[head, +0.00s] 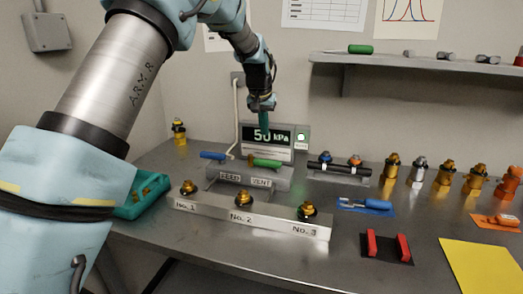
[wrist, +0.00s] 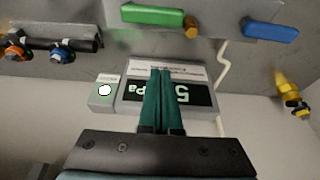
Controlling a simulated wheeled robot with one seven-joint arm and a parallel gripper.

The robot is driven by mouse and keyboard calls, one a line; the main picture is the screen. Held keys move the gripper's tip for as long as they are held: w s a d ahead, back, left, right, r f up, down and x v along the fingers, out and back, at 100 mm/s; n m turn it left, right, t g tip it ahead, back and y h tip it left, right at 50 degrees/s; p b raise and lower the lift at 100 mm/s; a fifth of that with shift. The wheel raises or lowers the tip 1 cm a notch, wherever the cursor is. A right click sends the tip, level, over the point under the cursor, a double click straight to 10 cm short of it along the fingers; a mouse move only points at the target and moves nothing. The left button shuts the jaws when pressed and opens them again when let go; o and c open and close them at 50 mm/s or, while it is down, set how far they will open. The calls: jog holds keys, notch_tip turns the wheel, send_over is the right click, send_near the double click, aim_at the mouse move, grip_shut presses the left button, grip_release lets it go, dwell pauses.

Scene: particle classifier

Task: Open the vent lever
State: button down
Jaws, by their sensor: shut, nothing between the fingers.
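The vent lever is a green handle (head: 265,162) on a grey block, above the label VENT (head: 261,183). In the wrist view the green handle (wrist: 153,15) lies at the top, with a brass pivot at its right end. A blue handle (head: 213,155) sits to its left above the label FEED (head: 230,177); it also shows in the wrist view (wrist: 270,31). My gripper (head: 265,131) points down in front of the pressure display (head: 273,138), behind and above the green handle. Its green fingers (wrist: 163,75) are shut together and empty, apart from the handle.
A long block (head: 250,218) with three brass fittings, No. 1 to No. 3, stands in front. A teal tray (head: 128,208) is at left. A black rack (head: 338,170) with blue and orange knobs and several brass fittings stand at right. A shelf (head: 420,64) hangs above.

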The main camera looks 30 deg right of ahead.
aim_at(267, 165)
jog(key=p+x, duration=0.3)
jog(key=x, duration=0.6)
jog(key=shift+d+f, duration=0.15)
jog(key=shift+f, duration=0.2)
jog(key=shift+s+a+p, duration=0.7)
jog(key=shift+s+a, duration=0.65)
jog(key=shift+s, duration=0.1)
